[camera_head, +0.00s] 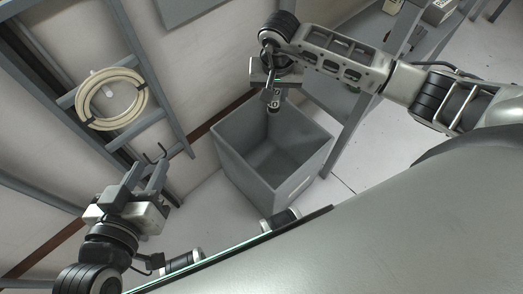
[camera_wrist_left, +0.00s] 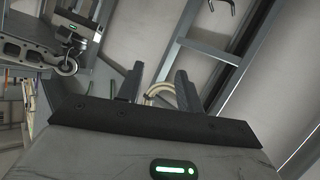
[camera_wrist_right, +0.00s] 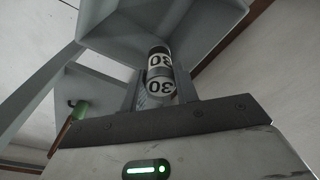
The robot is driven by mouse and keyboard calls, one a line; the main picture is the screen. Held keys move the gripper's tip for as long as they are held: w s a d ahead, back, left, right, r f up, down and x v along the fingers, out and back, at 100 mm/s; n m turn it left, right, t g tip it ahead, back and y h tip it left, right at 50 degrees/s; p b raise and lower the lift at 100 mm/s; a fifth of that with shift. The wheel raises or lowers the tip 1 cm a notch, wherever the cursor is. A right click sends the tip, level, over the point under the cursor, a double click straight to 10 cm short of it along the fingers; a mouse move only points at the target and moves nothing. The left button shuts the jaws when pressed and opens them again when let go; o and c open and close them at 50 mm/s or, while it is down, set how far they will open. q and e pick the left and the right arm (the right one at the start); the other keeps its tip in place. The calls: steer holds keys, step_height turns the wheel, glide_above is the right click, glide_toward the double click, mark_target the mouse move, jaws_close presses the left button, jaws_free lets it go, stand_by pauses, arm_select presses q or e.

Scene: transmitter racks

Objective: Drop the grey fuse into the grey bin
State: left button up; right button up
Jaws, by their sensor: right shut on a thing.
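The grey fuse (camera_wrist_right: 160,78), a cylinder marked 30, is between the fingers of my right gripper (camera_wrist_right: 164,90) in the right wrist view. In the head view my right gripper (camera_head: 273,98) is above the back part of the open grey bin (camera_head: 237,166), with the fuse pointing down toward the bin. The bin stands on the floor, and its visible inside is empty. The bin's rim and wall (camera_wrist_right: 207,28) show beyond the fuse in the right wrist view. My left gripper (camera_head: 152,180) is open and empty, left of the bin; its spread fingers show in the left wrist view (camera_wrist_left: 158,88).
A coiled cream cable (camera_head: 112,98) hangs on a grey rack frame at left. A dark hook (camera_head: 157,153) sticks out between that frame and my left gripper. A grey shelf unit (camera_head: 345,105) stands right of the bin.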

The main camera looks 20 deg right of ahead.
mark_target(274, 108)
steer(key=shift+w+f, duration=0.2)
steer(key=shift+f, duration=0.15)
steer(key=shift+f+b, duration=0.3)
steer(key=shift+b, duration=0.1)
step_height(274, 108, down, 4)
steer(key=b, duration=0.3)
steer(key=shift+s, duration=0.1)
arm_select(q)
steer(key=shift+w+d+r+n+t+h+b, duration=0.35)
steer(key=shift+d+r+n+t+h, duration=0.25)
steer(key=shift+d+r+t+h, duration=0.15)
arm_select(e)
steer(key=shift+f, duration=0.55)
steer(key=o, duration=1.1)
steer(key=shift+d, duration=0.1)
steer(key=shift+r, duration=0.1)
